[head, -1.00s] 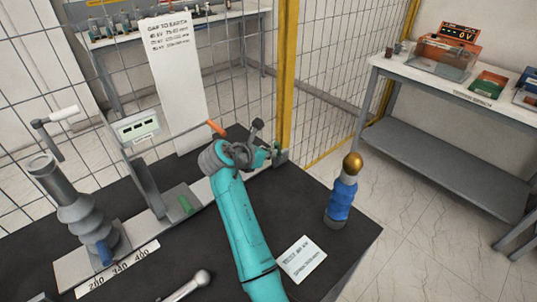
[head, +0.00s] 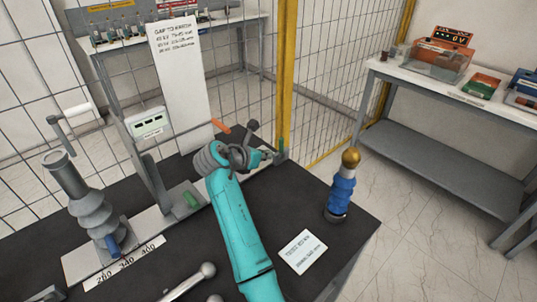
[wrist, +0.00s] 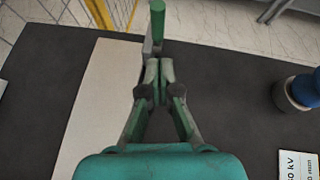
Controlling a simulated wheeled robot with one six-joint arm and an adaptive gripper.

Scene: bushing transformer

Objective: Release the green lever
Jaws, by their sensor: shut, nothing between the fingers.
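An upright green lever (head: 282,144) stands at the far edge of the dark table, beside the yellow post. In the wrist view the green lever (wrist: 157,20) rises from a grey bracket just beyond my fingertips. My gripper (head: 270,155) is at the far end of my teal arm, close to the lever. In the wrist view my gripper (wrist: 159,72) has its fingertips together with nothing held. Whether the fingers touch the bracket or lever is unclear.
A grey ribbed insulator with a crank (head: 90,207) stands on the left. A blue insulator with a gold ball (head: 341,191) stands right of my arm. A white card (head: 303,252) lies nearby. Wire fencing and a yellow post (head: 289,70) border the table's far side.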

